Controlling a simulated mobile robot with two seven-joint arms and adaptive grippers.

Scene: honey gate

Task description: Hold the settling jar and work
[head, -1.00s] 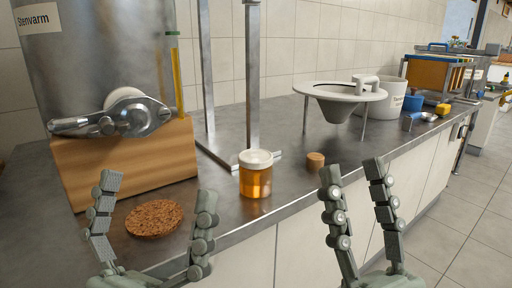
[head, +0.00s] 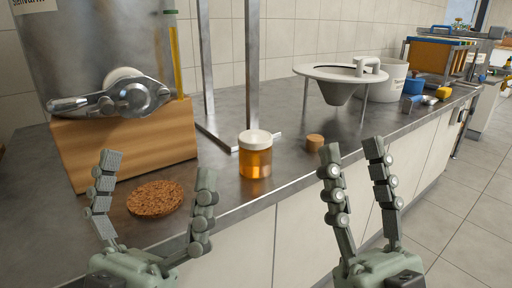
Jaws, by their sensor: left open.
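A jar of amber honey with a white lid (head: 255,155) stands upright on the steel counter near its front edge. My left gripper (head: 157,168) is open and empty, in front of the counter, to the left of the jar. A round cork mat (head: 155,197) shows between its fingers, lying on the counter beyond. My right gripper (head: 352,155) is empty with its fingers apart, to the right of the jar. A large steel tank (head: 95,50) with a metal gate valve (head: 125,95) sits on a wooden block (head: 125,145) at the left.
A small cork (head: 314,142) stands right of the jar. A metal stand frame (head: 253,70) rises behind it. The counter (head: 225,195) is bare around the mat.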

